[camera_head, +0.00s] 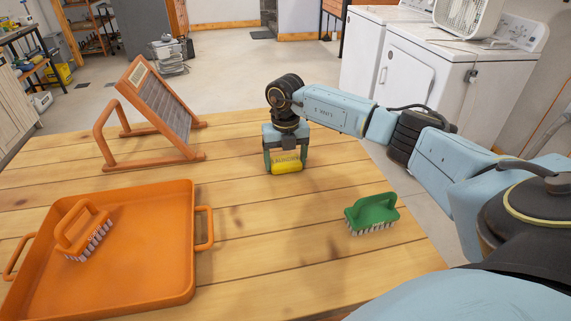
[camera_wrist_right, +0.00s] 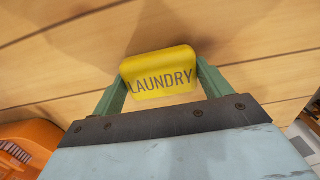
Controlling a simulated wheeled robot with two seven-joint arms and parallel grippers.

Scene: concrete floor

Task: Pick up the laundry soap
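The laundry soap (camera_head: 287,167) is a yellow bar marked LAUNDRY, at the middle of the wooden table's far part in the head view. My right gripper (camera_head: 286,158) points down over it, with one green finger against each side. In the right wrist view the soap (camera_wrist_right: 160,73) sits between the fingertips of the right gripper (camera_wrist_right: 162,78), which look closed on its two ends. I cannot tell clearly whether the soap touches the table or hangs just above it. My left gripper is not in view.
On the wooden table (camera_head: 265,255) are an orange tray (camera_head: 150,275) holding an orange brush (camera_head: 84,230), an orange-framed washboard (camera_head: 160,105), and a green brush (camera_head: 371,214) at the right. The table's middle is clear. White machines (camera_head: 410,70) stand behind.

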